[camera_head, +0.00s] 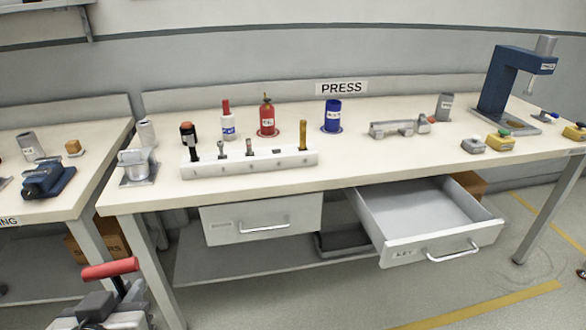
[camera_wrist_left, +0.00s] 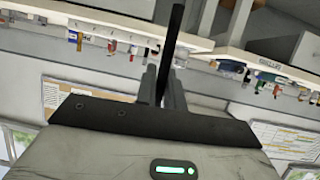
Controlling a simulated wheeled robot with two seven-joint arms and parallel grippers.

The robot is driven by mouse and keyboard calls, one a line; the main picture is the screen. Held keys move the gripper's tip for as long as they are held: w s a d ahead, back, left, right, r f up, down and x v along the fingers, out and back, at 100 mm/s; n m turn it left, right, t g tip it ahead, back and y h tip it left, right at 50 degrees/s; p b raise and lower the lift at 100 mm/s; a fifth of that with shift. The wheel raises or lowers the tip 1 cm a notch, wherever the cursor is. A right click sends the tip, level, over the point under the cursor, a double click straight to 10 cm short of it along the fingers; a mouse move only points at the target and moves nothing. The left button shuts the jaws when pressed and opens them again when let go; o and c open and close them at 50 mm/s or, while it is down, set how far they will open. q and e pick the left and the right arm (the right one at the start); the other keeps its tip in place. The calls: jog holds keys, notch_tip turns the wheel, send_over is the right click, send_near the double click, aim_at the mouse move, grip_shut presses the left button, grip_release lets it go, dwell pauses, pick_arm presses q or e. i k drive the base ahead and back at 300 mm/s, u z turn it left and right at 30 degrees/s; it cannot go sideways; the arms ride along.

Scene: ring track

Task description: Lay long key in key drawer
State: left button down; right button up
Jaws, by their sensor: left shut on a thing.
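The key drawer (camera_head: 404,254), labelled KEY, is pulled out under the right part of the press bench. Its visible inside is empty. My left gripper (camera_head: 112,297) is low at the left of the head view, in front of the bench and well left of the drawer. It is shut on the long key (camera_head: 110,268), which shows a red crossbar handle above the gripper. In the left wrist view a black shaft (camera_wrist_left: 175,40) stands between the shut fingers (camera_wrist_left: 165,82). The key's lower part is hidden. My right gripper is not in view.
A closed drawer (camera_head: 262,227) is left of the key drawer. The press bench (camera_head: 350,170) carries a white tool rack (camera_head: 250,163), bottles, a blue can (camera_head: 332,115) and a blue press (camera_head: 505,80). A bench leg (camera_head: 148,265) stands near my left gripper. The floor in front is clear.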

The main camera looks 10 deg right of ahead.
aim_at(427, 209)
jog(key=u, duration=0.35)
jog(key=k, duration=0.3)
jog(key=z, duration=1.85)
jog(key=i, duration=1.55)
jog(key=u, duration=0.45)
